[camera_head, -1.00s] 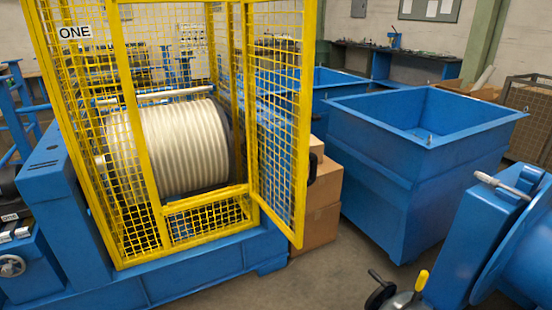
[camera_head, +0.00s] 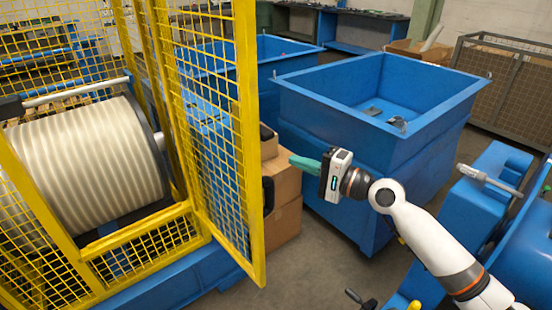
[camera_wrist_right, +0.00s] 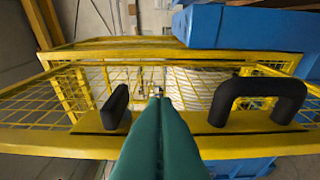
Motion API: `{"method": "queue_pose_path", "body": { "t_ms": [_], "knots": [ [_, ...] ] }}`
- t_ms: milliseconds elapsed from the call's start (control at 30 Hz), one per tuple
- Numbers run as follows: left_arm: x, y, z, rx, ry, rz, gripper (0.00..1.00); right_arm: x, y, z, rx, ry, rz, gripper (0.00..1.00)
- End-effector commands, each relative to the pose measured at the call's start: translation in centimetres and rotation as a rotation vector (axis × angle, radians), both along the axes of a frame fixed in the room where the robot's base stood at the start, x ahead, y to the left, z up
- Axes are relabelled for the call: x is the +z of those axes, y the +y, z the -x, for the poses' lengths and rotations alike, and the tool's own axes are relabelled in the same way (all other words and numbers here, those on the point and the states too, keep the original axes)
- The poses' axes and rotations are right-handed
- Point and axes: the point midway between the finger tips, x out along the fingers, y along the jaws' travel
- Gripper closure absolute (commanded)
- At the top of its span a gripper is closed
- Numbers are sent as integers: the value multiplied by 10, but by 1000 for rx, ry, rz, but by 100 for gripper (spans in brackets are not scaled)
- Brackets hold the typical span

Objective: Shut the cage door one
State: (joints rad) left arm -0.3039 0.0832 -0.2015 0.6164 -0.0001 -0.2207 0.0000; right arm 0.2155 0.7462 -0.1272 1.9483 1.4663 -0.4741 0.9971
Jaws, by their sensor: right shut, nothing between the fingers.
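The yellow mesh cage door (camera_head: 247,140) stands swung open, jutting out from the front of the cage around a large ribbed drum (camera_head: 90,155). A black handle (camera_head: 268,195) shows at the door's free edge. My right gripper (camera_head: 292,160) is shut and empty, just right of that edge, with its green fingers pointing left. In the right wrist view, the gripper's fingers (camera_wrist_right: 157,98) point towards the door's yellow frame (camera_wrist_right: 40,141), between the black handle (camera_wrist_right: 262,98) and another black piece (camera_wrist_right: 115,106). I cannot tell whether they touch the door. My left gripper is not in view.
A large blue bin (camera_head: 340,85) stands behind my right gripper. Cardboard boxes (camera_head: 284,185) are stacked behind the door. Blue machinery (camera_head: 480,200) stands at the right. A strip of bare floor (camera_head: 310,265) lies in front of the door.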

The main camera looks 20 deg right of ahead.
Motion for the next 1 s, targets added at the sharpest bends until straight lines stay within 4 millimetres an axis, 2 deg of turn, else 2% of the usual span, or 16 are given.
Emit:
{"method": "queue_pose_path", "body": {
  "t_ms": [200, 467, 533, 700, 1000],
  "knots": [
    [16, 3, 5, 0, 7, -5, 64, 5, 24, -32, -1, -1, -5, 100],
    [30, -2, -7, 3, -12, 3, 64, 4, 57, -76, -2, -2, -2, 100],
    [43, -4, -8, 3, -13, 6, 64, 5, 69, -70, 1, 2, 1, 100],
    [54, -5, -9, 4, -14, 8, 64, 2, 86, -62, -1, 0, 1, 100],
    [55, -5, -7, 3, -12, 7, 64, -1, 92, -59, -3, -1, 2, 100]
  ]
}}
